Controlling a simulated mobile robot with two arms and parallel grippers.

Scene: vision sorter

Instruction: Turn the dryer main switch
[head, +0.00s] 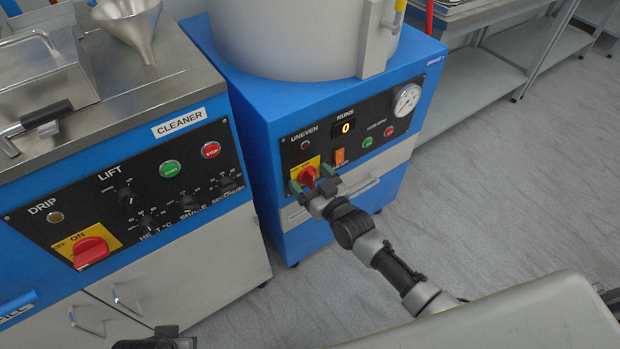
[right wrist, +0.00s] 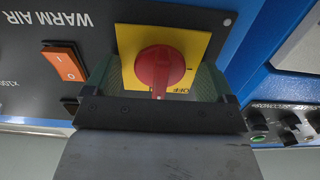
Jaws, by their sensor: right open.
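The dryer main switch (head: 307,174) is a red rotary knob on a yellow plate, on the black front panel of the blue dryer (head: 282,118). In the right wrist view the red knob (right wrist: 160,70) shows large, with its grip bar pointing down the picture, by the word OFF. My right gripper (head: 313,184) is open, with its green-lined fingers on either side of the knob. In the right wrist view a gap shows between the knob and each finger of the right gripper (right wrist: 162,88). I cannot tell whether the fingertips reach the panel.
An orange rocker switch (right wrist: 63,62) sits beside the yellow plate. The cleaner (head: 170,125) stands close at left, with a similar red switch (head: 90,252). A drawer handle (head: 366,188) juts out below the dryer panel. Floor (head: 500,180) at right is clear.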

